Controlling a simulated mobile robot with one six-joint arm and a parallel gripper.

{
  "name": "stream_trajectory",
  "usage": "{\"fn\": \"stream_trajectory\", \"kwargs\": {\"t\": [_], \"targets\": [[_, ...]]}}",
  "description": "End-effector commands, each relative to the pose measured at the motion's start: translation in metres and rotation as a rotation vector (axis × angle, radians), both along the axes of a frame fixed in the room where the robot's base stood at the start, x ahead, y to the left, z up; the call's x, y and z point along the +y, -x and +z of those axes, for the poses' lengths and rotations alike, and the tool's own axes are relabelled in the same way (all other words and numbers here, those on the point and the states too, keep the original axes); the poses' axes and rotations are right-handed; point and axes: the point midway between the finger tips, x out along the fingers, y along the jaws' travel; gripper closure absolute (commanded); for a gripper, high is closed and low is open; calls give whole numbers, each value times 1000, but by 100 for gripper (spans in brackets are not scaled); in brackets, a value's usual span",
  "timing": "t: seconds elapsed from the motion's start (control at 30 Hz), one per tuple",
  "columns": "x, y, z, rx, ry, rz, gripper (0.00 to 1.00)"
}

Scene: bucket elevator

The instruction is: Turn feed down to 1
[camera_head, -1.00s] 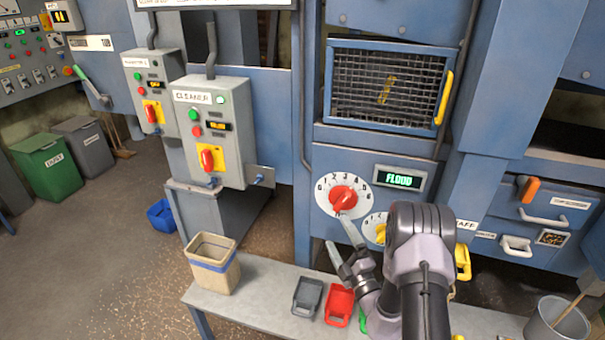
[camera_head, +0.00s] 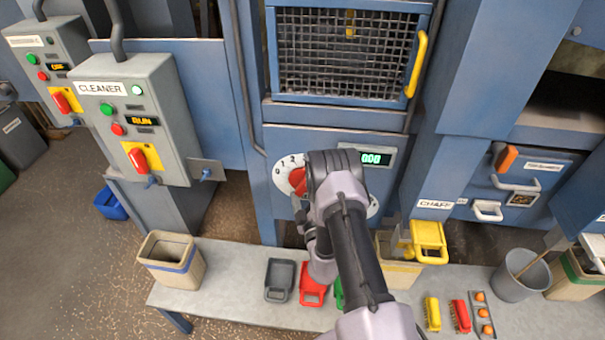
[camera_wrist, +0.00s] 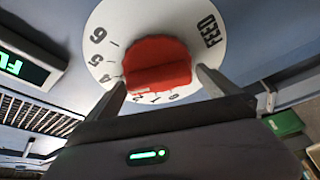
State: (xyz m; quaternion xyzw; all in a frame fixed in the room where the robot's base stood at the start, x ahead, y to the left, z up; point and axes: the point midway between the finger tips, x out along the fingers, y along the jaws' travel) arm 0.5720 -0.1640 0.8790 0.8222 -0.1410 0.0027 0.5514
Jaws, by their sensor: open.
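The white feed dial (camera_head: 283,178) is on the blue machine panel, partly hidden by my arm in the head view. Its red knob (camera_head: 297,180) shows just left of my arm. In the wrist view the dial (camera_wrist: 97,35) fills the top middle, with FEED and numbers on its face. The red knob (camera_wrist: 157,62) has a raised bar lying between my fingertips. My gripper (camera_wrist: 160,80) is open, with one finger on each side of the knob. I cannot tell whether they touch it. Which number the knob points to is unclear.
A lit green display (camera_head: 372,159) is right of the dial, partly covered; it also shows in the wrist view (camera_wrist: 22,68). A mesh window (camera_head: 345,55) with a yellow handle is above. The bench (camera_head: 225,290) below holds scoops and bins. The CLEANER box (camera_head: 135,115) stands left.

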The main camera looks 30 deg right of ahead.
Motion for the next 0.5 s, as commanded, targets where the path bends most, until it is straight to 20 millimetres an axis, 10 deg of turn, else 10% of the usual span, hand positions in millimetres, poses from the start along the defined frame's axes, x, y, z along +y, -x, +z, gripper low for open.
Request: {"fn": "stream_trajectory", "kwargs": {"t": [0.37, 0.5], "targets": [[2, -1, 1, 0, 1, -2, 0], [2, -1, 1, 0, 1, -2, 24]]}}
